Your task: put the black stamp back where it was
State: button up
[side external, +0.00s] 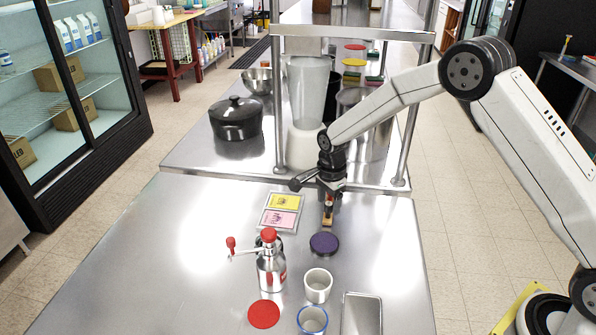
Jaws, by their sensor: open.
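My gripper (318,184) is above the steel table, near the table's back part, with its dark jaws apart. Just below it is a small upright object (328,211) with a wood-coloured body and dark and reddish parts, probably the stamp. Its top is partly hidden by the jaws, and I cannot tell whether they touch it. A round dark purple pad (324,244) lies just in front of it. A tray with a yellow and a pink card (280,213) lies to its left.
A steel dispenser with red knobs (271,270), a red disc (263,314), a white cup (318,286), a blue-rimmed cup (312,320) and a metal tray (361,315) stand in front. A blender (308,95), black pot (237,118) and shelf post (405,125) are behind. The table's left is clear.

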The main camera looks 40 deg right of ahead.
aim_at(329, 204)
notch_tip(329, 204, up, 11)
dwell(0.5)
dwell(0.5)
jog(key=s+d+f+n+t, duration=0.1)
jog(key=s+f+n+t, duration=0.1)
jog(key=s+n, duration=1.6)
jog(key=s, duration=0.5)
jog(key=shift+s+d+t, duration=0.25)
jog(key=shift+d+t, duration=0.05)
jog(key=shift+d, duration=0.05)
